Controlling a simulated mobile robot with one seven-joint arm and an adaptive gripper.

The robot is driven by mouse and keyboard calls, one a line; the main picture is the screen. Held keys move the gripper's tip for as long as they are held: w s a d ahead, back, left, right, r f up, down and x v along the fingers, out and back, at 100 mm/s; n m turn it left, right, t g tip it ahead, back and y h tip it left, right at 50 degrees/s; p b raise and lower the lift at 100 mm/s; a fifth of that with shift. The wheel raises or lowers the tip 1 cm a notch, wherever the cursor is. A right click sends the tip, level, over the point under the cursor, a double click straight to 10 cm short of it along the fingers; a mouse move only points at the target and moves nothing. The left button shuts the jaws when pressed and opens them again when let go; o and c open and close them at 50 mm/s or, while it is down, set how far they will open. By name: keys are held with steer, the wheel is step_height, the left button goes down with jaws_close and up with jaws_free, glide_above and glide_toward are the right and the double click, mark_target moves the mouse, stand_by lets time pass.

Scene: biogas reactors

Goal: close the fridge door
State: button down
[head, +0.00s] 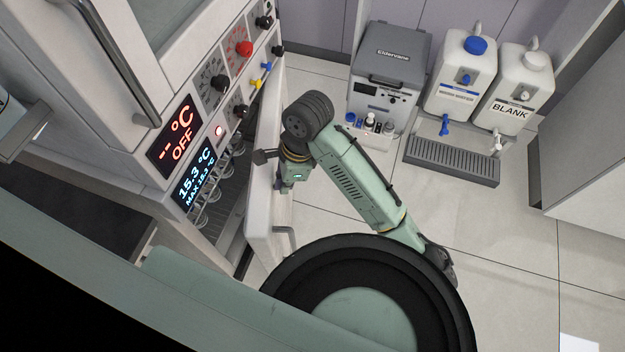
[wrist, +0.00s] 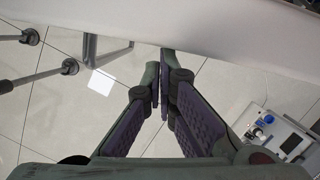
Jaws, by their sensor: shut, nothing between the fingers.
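The fridge (head: 172,204) is the pale cabinet on the left with a lit display reading 15.3 °C. Its white door (head: 263,185) stands partly open, and wire racks (head: 203,205) show in the gap. The door's handle (head: 290,236) is near its lower end in the head view. My gripper (head: 287,187) is beside the door, on its outer right side; contact cannot be told. In the wrist view my gripper (wrist: 163,70) has its fingers together and empty, just below the white door edge (wrist: 225,28). The handle (wrist: 93,50) shows there to the left.
A grey Eldervane device (head: 388,75) stands behind my arm. To its right are two white canisters (head: 462,75) (head: 518,90) above a dark drip tray (head: 450,160). A grey cabinet (head: 590,140) bounds the right. Tiled floor (head: 500,240) is free between.

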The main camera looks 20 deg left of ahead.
steer(key=s+a, duration=0.3)
steer(key=a, duration=0.5)
steer(key=shift+s, duration=0.15)
